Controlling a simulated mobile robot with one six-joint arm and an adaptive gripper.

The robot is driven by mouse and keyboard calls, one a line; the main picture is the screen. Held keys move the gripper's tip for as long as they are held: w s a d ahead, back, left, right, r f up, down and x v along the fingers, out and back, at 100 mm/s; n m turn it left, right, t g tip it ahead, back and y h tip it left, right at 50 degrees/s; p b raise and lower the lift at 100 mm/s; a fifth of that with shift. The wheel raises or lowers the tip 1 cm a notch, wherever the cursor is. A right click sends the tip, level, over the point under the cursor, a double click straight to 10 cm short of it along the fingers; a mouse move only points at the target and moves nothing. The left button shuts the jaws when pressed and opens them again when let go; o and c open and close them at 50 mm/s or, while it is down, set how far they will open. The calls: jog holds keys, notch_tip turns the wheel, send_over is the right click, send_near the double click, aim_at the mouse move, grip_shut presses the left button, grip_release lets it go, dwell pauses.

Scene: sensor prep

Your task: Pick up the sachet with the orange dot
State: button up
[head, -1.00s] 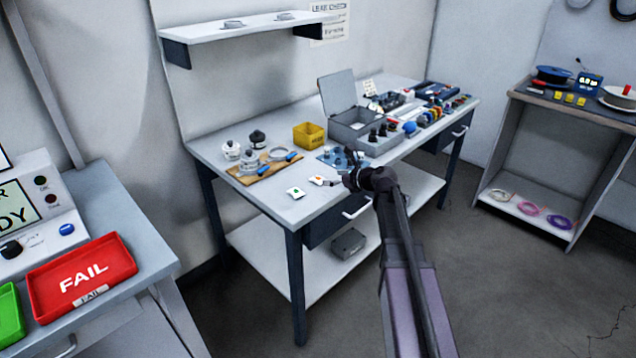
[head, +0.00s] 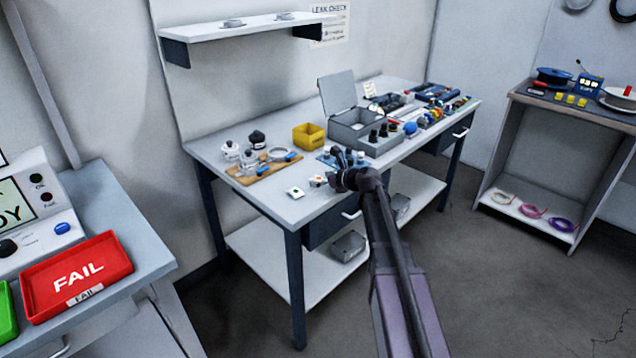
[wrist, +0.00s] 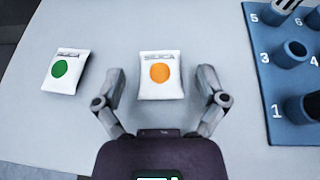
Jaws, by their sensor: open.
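The sachet with the orange dot (wrist: 160,90) is a small white packet lying flat on the workbench, centred in the wrist view. In the head view the orange-dot sachet (head: 317,181) is small and lies just left of my gripper. My gripper (wrist: 160,82) is open, with one finger to the left and one to the right of this sachet; I cannot tell the height between them. In the head view my gripper (head: 336,178) is over the bench's front part, partly hidden by my arm. A similar sachet with a green dot (wrist: 60,70) lies to the left.
A blue numbered block (wrist: 262,62) with sockets stands to the right. On the bench are a yellow bin (head: 309,136), an open grey box (head: 352,132) and a wooden board (head: 245,177) with metal parts.

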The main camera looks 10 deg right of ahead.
aim_at(321, 179)
dwell(0.4)
jog(key=c, duration=0.9)
jog(key=shift+r, duration=0.2)
notch_tip(321, 179, up, 3)
jog(key=p, duration=0.3)
jog(key=shift+f, duration=0.15)
jog(key=s+r+p, duration=0.2)
jog(key=s, duration=1.4)
